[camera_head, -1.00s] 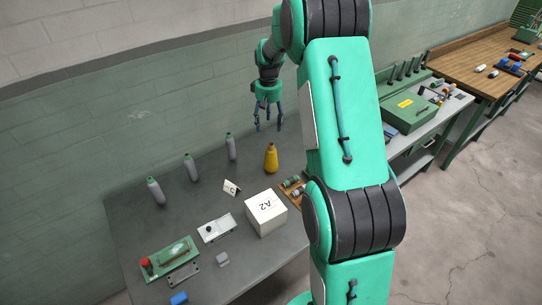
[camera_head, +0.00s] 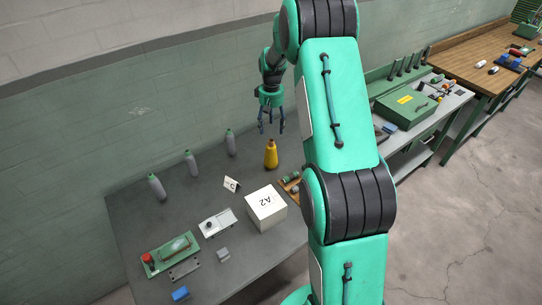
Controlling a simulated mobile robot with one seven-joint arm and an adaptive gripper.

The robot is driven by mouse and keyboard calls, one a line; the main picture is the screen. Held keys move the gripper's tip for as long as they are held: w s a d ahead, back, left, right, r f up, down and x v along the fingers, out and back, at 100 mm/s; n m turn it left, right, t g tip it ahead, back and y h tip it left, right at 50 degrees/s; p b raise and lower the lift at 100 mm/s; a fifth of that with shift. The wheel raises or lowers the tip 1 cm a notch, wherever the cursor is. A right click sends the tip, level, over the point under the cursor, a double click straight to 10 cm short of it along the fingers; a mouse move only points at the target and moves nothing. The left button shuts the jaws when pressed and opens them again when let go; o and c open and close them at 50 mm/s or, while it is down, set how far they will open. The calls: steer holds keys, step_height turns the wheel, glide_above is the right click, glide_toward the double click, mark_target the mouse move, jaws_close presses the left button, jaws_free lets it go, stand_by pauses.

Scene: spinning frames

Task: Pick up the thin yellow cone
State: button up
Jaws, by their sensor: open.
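The yellow cone (camera_head: 271,156) is a bobbin-like shape with a narrow top, standing upright on the dark grey table (camera_head: 150,225) near its back right. My gripper (camera_head: 271,129) is open and points down, its fingers just above the cone's top. In this view the fingertips look close to the cone, but I cannot tell the exact gap. Nothing is between the fingers that I can see.
Grey bobbins with green tops (camera_head: 191,163) stand in a row left of the cone. A white A2 box (camera_head: 266,208), a "C" card (camera_head: 232,184) and a wooden tray (camera_head: 291,183) are in front of it. A green wall (camera_head: 100,150) rises behind.

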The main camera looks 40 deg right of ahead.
mark_target(271, 140)
steer(key=shift+f, duration=2.75)
steer(key=shift+a+f+p, duration=0.15)
steer(key=shift+f+p, duration=0.15)
steer(key=shift+f, duration=2.3)
steer(key=shift+c, duration=0.2)
jaws_close()
